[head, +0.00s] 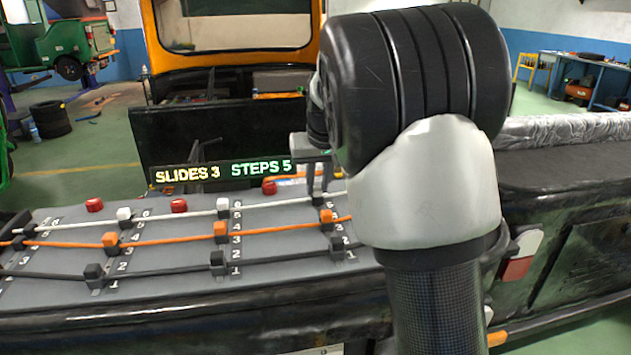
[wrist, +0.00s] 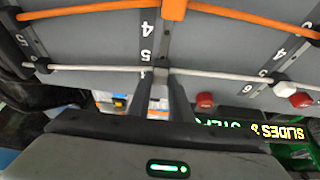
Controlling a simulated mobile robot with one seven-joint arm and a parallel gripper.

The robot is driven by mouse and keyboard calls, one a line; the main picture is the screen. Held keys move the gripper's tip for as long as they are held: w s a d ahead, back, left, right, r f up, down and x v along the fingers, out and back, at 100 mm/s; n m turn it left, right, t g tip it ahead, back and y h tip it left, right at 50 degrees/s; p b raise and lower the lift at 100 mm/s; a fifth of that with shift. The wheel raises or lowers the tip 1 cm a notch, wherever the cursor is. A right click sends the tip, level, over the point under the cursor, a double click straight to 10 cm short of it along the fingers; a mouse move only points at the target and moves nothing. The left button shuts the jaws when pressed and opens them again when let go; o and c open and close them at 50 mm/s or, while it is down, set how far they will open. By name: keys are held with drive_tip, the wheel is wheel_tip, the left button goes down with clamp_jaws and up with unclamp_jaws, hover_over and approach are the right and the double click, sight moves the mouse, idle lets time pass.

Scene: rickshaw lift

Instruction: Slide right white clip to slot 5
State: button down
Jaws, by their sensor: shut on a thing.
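My gripper (head: 318,192) points down over the right-hand rail of the grey board (head: 175,255). In the wrist view its two fingers (wrist: 161,88) are shut around the right white clip (wrist: 161,76), on the white cable (wrist: 90,68). The fingers mostly hide this clip in the head view. In the wrist view the 5 mark (wrist: 145,55) lies just above the clip, and a partly covered digit is beside it. I cannot read its exact slot. The right orange clip (head: 327,217) sits lower on the same rail, on the orange cable (head: 165,242).
The middle white clip (head: 223,205) and left white clip (head: 124,214) sit on neighbouring rails. The right black clip (head: 337,245) is nearest the front. Red knobs (head: 178,205) line the back. A sign (head: 222,171) reads SLIDES 3, STEPS 5. My arm hides the board's right end.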

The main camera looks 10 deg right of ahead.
drive_tip(key=shift+s, duration=0.75)
drive_tip(key=c, duration=1.6)
unclamp_jaws()
drive_tip(key=p+v, duration=0.3)
drive_tip(key=v, duration=1.4)
drive_tip(key=shift+s+r, duration=0.1)
drive_tip(key=shift+r, duration=0.1)
